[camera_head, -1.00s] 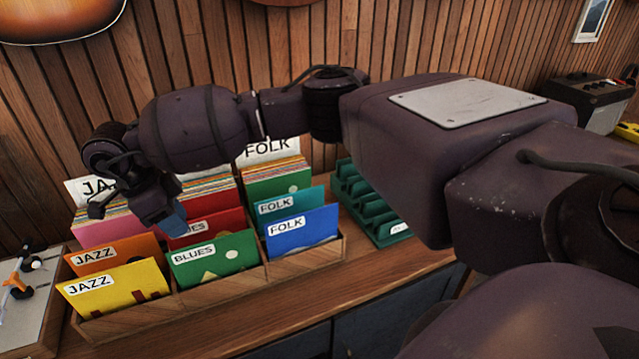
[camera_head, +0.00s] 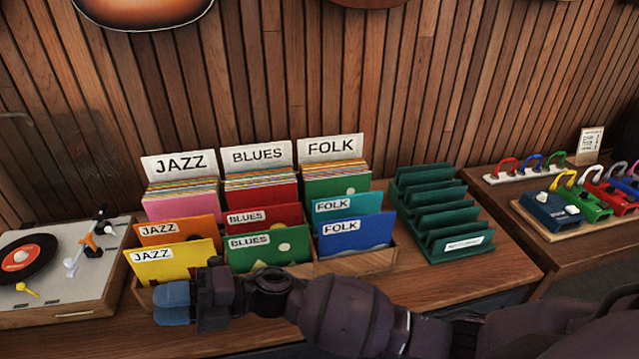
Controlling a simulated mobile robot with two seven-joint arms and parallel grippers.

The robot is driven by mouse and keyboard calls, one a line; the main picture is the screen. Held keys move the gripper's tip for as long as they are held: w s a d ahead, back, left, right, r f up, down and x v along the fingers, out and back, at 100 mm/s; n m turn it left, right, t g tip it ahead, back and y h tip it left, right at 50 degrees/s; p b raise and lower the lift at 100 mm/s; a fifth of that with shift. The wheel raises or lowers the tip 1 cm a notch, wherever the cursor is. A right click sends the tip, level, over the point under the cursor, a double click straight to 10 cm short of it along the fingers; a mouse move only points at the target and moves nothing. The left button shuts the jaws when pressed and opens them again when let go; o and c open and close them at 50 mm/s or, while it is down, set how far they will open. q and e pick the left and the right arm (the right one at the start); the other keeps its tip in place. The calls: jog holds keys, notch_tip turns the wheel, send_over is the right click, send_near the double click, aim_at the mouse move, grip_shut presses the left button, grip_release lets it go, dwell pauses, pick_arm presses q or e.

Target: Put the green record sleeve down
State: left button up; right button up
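The green record sleeve (camera_head: 267,252), labelled BLUES, stands upright in the front of the middle compartment of the wooden record crate (camera_head: 355,264), in front of a red BLUES sleeve (camera_head: 264,217). My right gripper (camera_head: 174,302), with blue fingertips, is in front of the crate's left part, below the yellow JAZZ sleeve (camera_head: 172,264). It is apart from the green sleeve and nothing shows held in it. Its fingertips overlap from this side, so their gap cannot be judged. My wrist and arm cover part of the crate's front. My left gripper is out of view.
A blue FOLK sleeve (camera_head: 356,235) stands in the right compartment. A green slotted rack (camera_head: 440,215) is right of the crate, and a turntable (camera_head: 62,285) is at the left. Pedals (camera_head: 552,212) sit on the right counter. Bare wood lies before the rack.

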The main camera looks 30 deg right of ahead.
jog(key=d+f+m+t+h, duration=0.65)
jog(key=d+m, duration=0.35)
jog(key=m, duration=0.2)
jog(key=d+f+m+t+h, duration=0.6)
jog(key=d+m+t+h, duration=0.25)
jog(key=m, duration=0.35)
jog(key=s+d+f+m+g+h, duration=0.6)
jog(key=s+d+f+m, duration=0.3)
jog(key=s+d+f, duration=0.2)
jog(key=shift+s+d, duration=1.15)
jog(key=shift+s, duration=0.1)
